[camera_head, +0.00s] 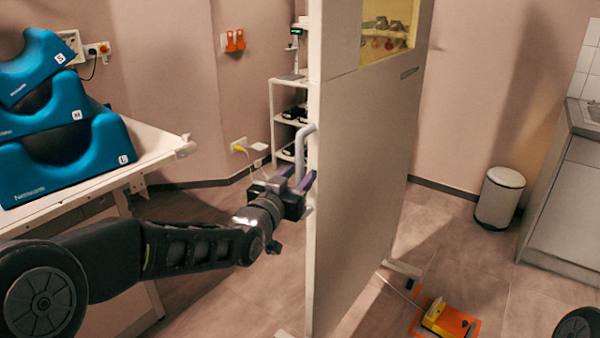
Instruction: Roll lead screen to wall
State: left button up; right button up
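The lead screen (360,165) is a tall, pale upright panel with a yellowish window (388,28) at its top. It stands on low feet in the middle of the view. A pale bar handle (300,150) is on its left edge. My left gripper (297,178) is at the handle, its purple fingers on either side of the bar. I cannot tell whether they press on it. The wall (475,90) runs behind the screen. My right gripper is out of view.
An orange mat with a yellow object (435,315) lies by the screen's right foot. A white bin (499,198) stands by the wall, a cabinet (567,200) at right. A table (150,150) with blue cushions is at left, a shelf cart (284,125) behind the screen.

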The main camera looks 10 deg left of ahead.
pick_arm(q)
jog(key=shift+w+d, duration=0.1)
jog(key=shift+w, duration=0.4)
jog(key=shift+c, duration=0.3)
grip_shut()
dwell(0.8)
